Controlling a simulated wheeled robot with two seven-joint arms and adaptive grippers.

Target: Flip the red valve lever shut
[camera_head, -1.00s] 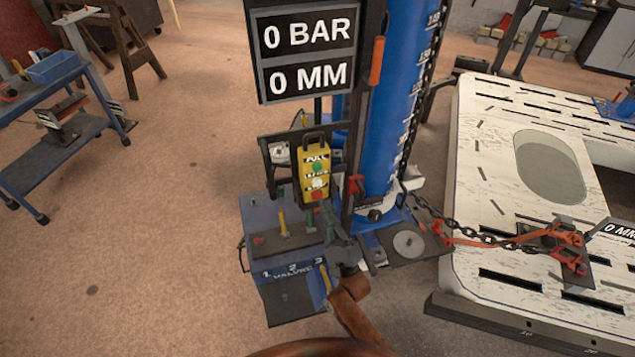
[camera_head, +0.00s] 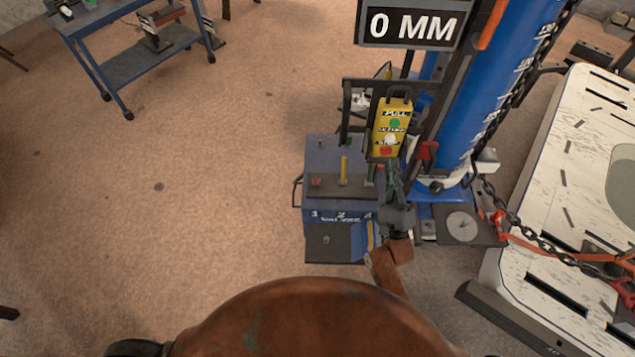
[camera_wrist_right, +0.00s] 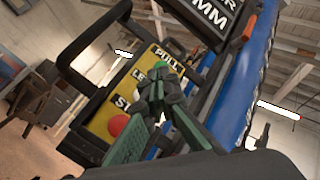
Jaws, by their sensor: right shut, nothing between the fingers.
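A blue valve box (camera_head: 322,218) marked 1, 2, 3 stands at the foot of the blue column. A short red piece (camera_head: 316,181), seemingly the red valve lever, shows low on its top at number 1; its exact pose is too small to tell. A yellow lever (camera_head: 343,168) stands upright beside it. My right gripper (camera_head: 391,172) is shut and empty, right of the levers and by the lower end of the yellow pendant (camera_head: 392,125). In the right wrist view its closed fingers (camera_wrist_right: 160,90) cover part of the pendant. My left gripper is out of view.
A red handle (camera_head: 427,152) sits on the mast right of the pendant. A dark frame (camera_head: 346,100) rises behind the box. A chain (camera_head: 520,232) runs to the white bench (camera_head: 575,170) at right. The floor left of the box is clear.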

